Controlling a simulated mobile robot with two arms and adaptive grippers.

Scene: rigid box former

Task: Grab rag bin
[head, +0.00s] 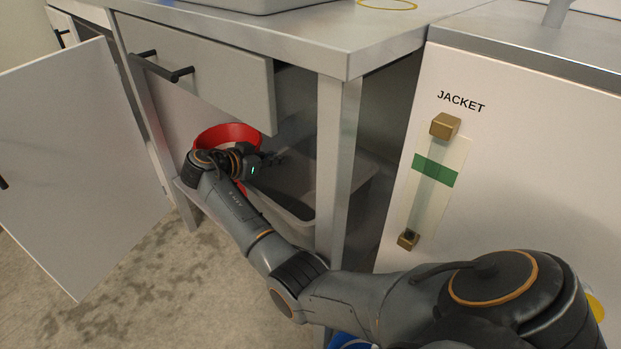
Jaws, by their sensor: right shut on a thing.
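A grey open bin (294,228) stands on the low shelf under the counter, partly hidden by my right arm and the table leg. A red round bin (226,130) stands to its left, largely hidden behind my right wrist. My right gripper (277,158) reaches in under the drawer, past the red bin's right side, with its fingers at the grey bin's left rear side. It is shut, apparently on the grey bin's rim; the exact contact is small and dark. Which bin is the rag bin is not labelled in view. My left gripper is out of view.
A pulled-out drawer (203,83) hangs above the bins. The metal leg (337,165) stands in front at the right. An open white door (82,165) is at the left. A white cabinet marked JACKET (520,180) stands at the right. The floor at lower left is clear.

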